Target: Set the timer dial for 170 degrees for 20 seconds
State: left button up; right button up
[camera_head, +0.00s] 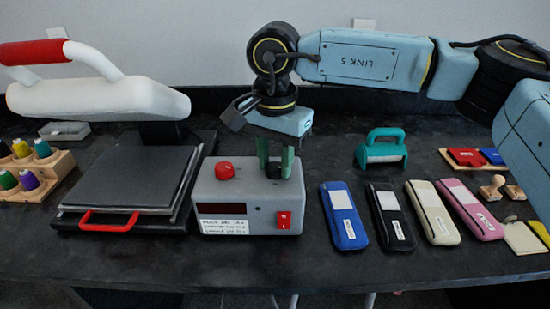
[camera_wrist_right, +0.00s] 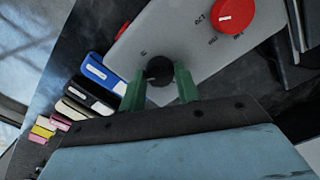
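The grey control box (camera_head: 245,195) stands in the middle of the bench, with a red dial (camera_head: 224,170) at its top left and a black dial (camera_head: 273,171) at its top right. My right gripper (camera_head: 275,168) points down over the box, its green fingers on either side of the black dial. In the right wrist view the black dial (camera_wrist_right: 160,70) fills the space between the fingertips, which appear to touch it. The red dial (camera_wrist_right: 233,14) has a white pointer mark and small labels around it. My left gripper is not in view.
A heat press (camera_head: 128,180) with a red front handle stands left of the box. A red switch (camera_head: 284,220) is on the box front. Blue, black, cream and pink pouches (camera_head: 345,215) lie to the right. A teal-handled tool (camera_head: 381,148) stands behind them.

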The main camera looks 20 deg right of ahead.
jog(key=c, duration=0.4)
jog(key=shift+o, duration=0.2)
jog(key=m, duration=0.3)
jog(key=shift+m, duration=0.3)
jog(key=m, duration=0.3)
jog(key=shift+m, duration=1.5)
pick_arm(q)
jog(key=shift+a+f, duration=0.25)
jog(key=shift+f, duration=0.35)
pick_arm(e)
jog(key=shift+m, duration=1.1)
